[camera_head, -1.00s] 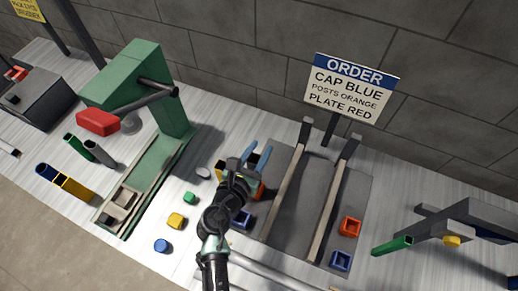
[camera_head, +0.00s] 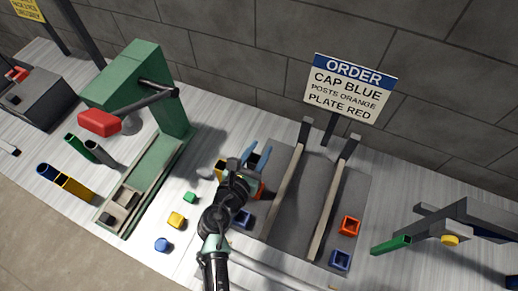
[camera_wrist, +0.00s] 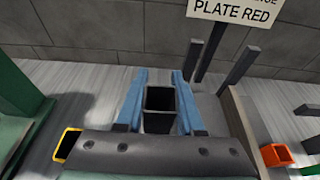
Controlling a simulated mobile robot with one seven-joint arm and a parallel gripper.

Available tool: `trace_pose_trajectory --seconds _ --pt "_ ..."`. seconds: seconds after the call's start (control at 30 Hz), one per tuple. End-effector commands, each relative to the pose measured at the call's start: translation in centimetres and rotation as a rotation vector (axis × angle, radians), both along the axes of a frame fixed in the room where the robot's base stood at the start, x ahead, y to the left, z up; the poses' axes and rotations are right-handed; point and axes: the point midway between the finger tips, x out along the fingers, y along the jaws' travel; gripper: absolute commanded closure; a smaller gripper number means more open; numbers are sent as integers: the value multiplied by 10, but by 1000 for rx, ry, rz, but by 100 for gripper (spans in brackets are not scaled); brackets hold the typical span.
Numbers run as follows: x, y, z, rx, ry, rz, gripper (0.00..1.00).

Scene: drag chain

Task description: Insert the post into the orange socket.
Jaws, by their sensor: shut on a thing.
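My gripper (camera_head: 256,158) has blue fingers, also seen in the wrist view (camera_wrist: 160,100). It is shut on a dark grey, hollow square post (camera_wrist: 160,108), held between the fingers with its open end showing. In the head view my wrist hides most of the post. An orange socket (camera_head: 349,227) stands on the dark plate to the right of the rails. Another orange piece (camera_head: 261,190) shows partly beside my gripper, and my arm hides the rest of it. In the wrist view an orange socket (camera_wrist: 277,155) is low at the right, apart from the post.
A blue socket (camera_head: 340,260) is in front of the orange one. Two pale rails (camera_head: 325,220) with dark uprights stand right of my gripper. A green press (camera_head: 150,90) with a red-ended lever is at left. Small green, yellow and blue pieces (camera_head: 176,220) lie between.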

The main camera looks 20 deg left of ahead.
Motion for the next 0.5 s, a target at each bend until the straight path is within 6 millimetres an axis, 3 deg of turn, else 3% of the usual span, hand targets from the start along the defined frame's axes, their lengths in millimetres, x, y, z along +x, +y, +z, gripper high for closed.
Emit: trace_pose_trajectory --seconds 0.5 --pt "0 0 -10 -1 -1 0 100"
